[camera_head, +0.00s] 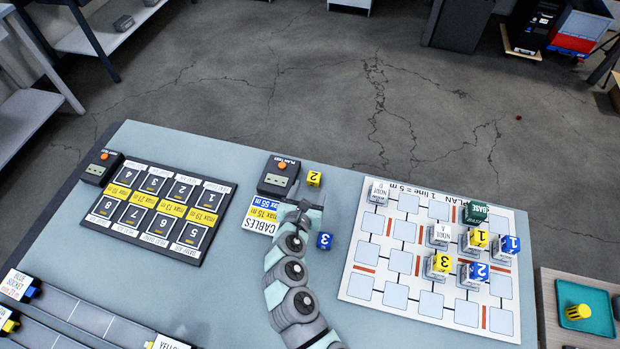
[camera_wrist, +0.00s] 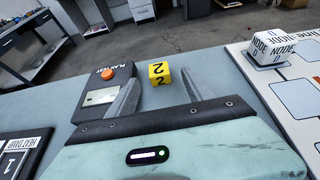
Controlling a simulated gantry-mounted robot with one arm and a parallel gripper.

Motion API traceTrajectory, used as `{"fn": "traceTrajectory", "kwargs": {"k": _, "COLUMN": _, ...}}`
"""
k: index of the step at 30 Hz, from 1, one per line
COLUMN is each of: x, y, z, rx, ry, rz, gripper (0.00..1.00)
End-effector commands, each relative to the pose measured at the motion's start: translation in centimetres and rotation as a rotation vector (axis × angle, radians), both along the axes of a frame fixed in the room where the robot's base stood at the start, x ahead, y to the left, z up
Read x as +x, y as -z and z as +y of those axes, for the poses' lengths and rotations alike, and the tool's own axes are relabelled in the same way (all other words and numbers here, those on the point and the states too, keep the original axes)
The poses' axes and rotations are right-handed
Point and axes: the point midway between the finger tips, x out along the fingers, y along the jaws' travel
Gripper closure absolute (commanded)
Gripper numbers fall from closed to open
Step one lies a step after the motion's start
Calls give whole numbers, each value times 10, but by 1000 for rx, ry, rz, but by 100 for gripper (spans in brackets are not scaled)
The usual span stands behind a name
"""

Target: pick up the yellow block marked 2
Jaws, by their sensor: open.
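The yellow block marked 2 (camera_head: 314,179) stands on the blue-grey table near its far edge, right of the plan test box (camera_head: 278,176). In the wrist view the block (camera_wrist: 159,73) shows between and beyond the fingertips, with a 2 on its top and front faces. My gripper (camera_head: 305,197) is open and empty, on the near side of the block. Its two fingers (camera_wrist: 160,85) point toward the block, one on each side in the picture. Whether they overlap the block in depth I cannot tell.
A blue block marked 3 (camera_head: 324,241) stands close right of my arm. The cables card (camera_head: 262,214) lies left of my gripper. The white plan board (camera_head: 362,268) holds several blocks at right. A black tray (camera_head: 152,251) of labelled parts lies left.

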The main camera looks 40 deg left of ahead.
Motion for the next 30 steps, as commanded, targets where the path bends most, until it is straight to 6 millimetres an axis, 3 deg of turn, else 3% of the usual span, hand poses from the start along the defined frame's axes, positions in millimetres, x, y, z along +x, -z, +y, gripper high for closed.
{"fn": "traceTrajectory", "kwargs": {"k": 18, "x": 49, "y": 27, "z": 30, "rx": 3, "ry": 2, "rz": 3, "gripper": 40}}
{"fn": "traceTrajectory", "kwargs": {"k": 30, "x": 54, "y": 28, "z": 35, "rx": 4, "ry": -3, "rz": 2, "gripper": 43}}
